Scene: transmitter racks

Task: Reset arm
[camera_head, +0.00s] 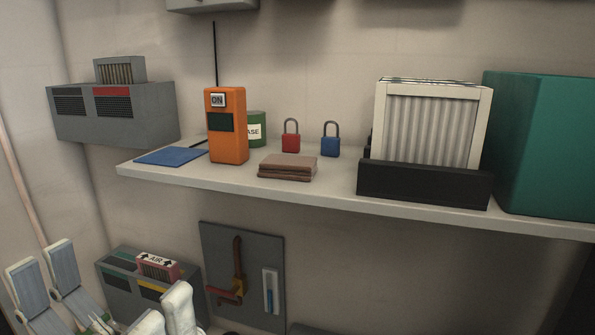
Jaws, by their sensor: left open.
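My left gripper (106,282) is at the lower left corner, cut off by the bottom edge. Its white fingers with grey pads stand apart, open, and nothing shows held between them. The fingers are in front of a lower grey wall unit (120,288), which carries a pink filter marked AIR (157,266). I cannot tell whether they touch it.
A white shelf (330,197) holds an orange handset (227,130), red padlock (291,142), blue padlock (330,146), folded brown cloth (287,168), pleated filters (431,130) in a black holder and a green box (545,145). Below hangs a grey tool panel (219,252).

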